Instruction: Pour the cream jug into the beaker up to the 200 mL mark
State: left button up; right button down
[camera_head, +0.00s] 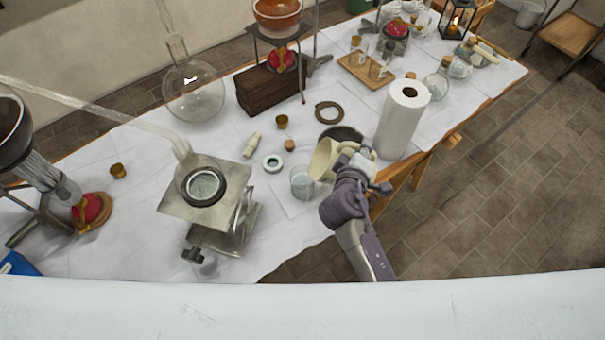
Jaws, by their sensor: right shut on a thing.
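The cream jug (323,160) is held at the table's front edge, right of the middle of the view. It is tilted with its mouth toward the left, above and slightly right of the beaker. My right gripper (352,164) is shut on the cream jug from its right side. The clear glass beaker (302,188) stands upright on the white cloth, just left of and below the jug. Its marks and liquid level are too small to read, and I cannot tell whether a stream is falling. My left gripper is not in view.
A paper towel roll (402,120) stands right of the jug, and a dark bowl (343,133) lies behind it. A metal lab jack (222,207) stands to the left.

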aim_at(373, 156)
jog(key=shift+a+r+n+h, duration=0.3)
jog(key=shift+a+r, duration=0.15)
jog(key=shift+r, duration=0.05)
dwell(1.8)
jog(key=shift+s+d+f+m+y, duration=0.1)
jog(key=shift+d+f+m+y, duration=0.4)
jog(key=shift+d+f, duration=0.4)
jog(key=shift+s+d+f+m+y, duration=0.1)
jog(key=shift+d+f+m+y, duration=0.2)
jog(key=shift+d+f+m, duration=0.5)
jog(key=d+f+m+y+b, duration=0.3)
jog(key=d+f+m+y, duration=0.2)
jog(key=f, duration=0.5)
jog(key=shift+s+d+f+m+b, duration=0.15)
jog(key=shift+d+f+m+b, duration=0.2)
jog(key=shift+m, duration=0.45)
jog(key=shift+a, duration=0.1)
